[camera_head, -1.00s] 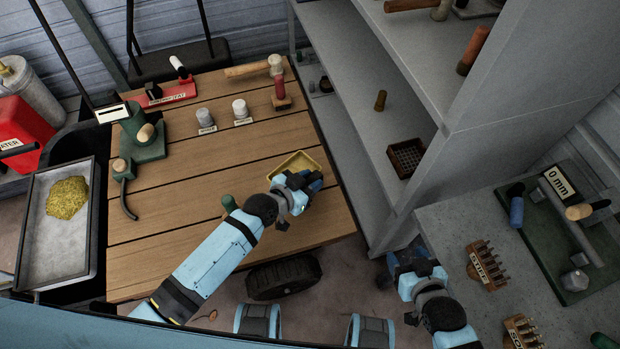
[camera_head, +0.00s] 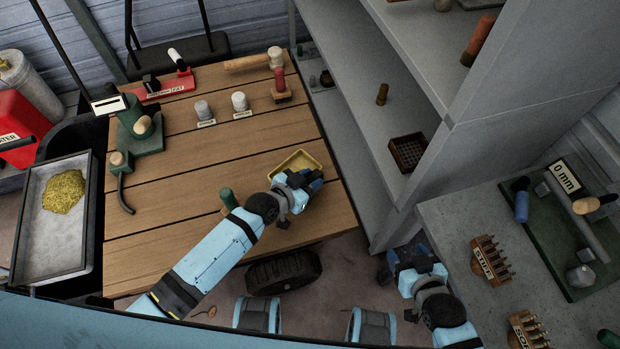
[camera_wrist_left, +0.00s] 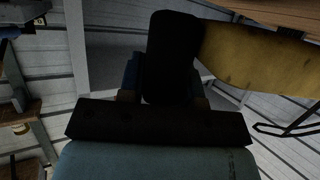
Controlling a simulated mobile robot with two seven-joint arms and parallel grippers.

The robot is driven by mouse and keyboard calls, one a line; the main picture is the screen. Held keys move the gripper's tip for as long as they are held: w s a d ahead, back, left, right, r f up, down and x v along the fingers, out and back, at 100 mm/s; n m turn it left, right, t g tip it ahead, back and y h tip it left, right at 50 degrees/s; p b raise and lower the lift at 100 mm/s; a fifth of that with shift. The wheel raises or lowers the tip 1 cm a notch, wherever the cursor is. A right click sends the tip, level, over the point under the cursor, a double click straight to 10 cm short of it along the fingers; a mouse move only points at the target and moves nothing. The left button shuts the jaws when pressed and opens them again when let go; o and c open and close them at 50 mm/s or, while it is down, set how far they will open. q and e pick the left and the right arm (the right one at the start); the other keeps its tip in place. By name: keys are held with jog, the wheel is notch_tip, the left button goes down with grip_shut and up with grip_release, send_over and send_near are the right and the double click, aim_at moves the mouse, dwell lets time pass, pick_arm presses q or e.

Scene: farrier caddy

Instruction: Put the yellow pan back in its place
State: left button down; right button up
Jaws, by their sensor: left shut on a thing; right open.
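The yellow pan (camera_head: 294,161) is at the right part of the wooden table top in the head view, partly hidden by my left gripper. It also shows large in the left wrist view (camera_wrist_left: 262,62), right beside the dark fingers. My left gripper (camera_head: 305,181) is shut on the pan's near edge. I cannot tell whether the pan touches the table. My right gripper (camera_head: 402,262) is open and empty, low between the wooden table and the grey bench at the right. No marked place for the pan can be made out.
On the wooden table (camera_head: 180,215) stand two small labelled pots (camera_head: 239,103), a brush (camera_head: 280,90), a red holder (camera_head: 165,88) and a green tool stand (camera_head: 140,135). A grey tray (camera_head: 55,240) is at the left. Grey shelves (camera_head: 360,120) stand close to the table's right.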

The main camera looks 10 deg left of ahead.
pick_arm(q)
jog(key=shift+f, duration=0.3)
dwell(0.4)
jog(key=c, duration=1.1)
grip_release()
jog(key=shift+o, duration=0.2)
jog(key=shift+s+d, duration=0.15)
jog(key=a+p+v, duration=0.1)
jog(key=p+v, duration=0.3)
jog(key=v, duration=0.3)
jog(key=shift+w, duration=0.45)
dwell(0.5)
jog(key=shift+f, duration=0.1)
